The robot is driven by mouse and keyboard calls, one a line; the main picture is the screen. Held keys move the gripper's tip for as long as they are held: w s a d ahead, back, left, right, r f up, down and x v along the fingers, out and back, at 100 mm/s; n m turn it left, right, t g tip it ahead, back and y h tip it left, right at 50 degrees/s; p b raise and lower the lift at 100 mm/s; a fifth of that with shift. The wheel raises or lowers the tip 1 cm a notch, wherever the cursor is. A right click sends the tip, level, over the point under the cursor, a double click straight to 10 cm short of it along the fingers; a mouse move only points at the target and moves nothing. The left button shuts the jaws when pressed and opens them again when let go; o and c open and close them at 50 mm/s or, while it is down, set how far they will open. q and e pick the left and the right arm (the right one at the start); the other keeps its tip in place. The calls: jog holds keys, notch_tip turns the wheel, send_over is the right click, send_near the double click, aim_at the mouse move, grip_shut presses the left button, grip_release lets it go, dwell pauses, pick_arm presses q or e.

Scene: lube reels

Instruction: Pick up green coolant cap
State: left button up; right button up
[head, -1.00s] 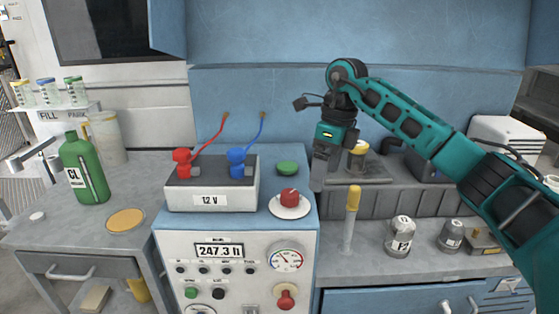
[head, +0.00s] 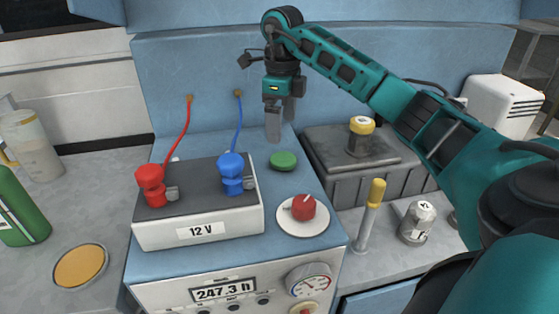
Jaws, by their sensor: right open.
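The green coolant cap (head: 283,161) is a flat round disc lying on the blue top of the console (head: 318,247), behind the red knob and right of the battery box. My right gripper (head: 279,130) hangs from above, fingers pointing down, open and empty. In the picture its fingertips are just above and slightly left of the cap, and they appear apart from it. The cap is in full view. My left gripper is not in view.
A red knob (head: 303,207) on a white disc is in front. A grey case (head: 363,165), a yellow-handled tool (head: 371,215) and a small can (head: 417,222) are to the right.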

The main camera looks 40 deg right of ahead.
aim_at(283, 158)
jog(key=f, duration=0.9)
jog(key=shift+d+f, duration=0.1)
jog(key=shift+d, duration=0.15)
jog(key=shift+c, duration=0.2)
jog(key=c, duration=1.3)
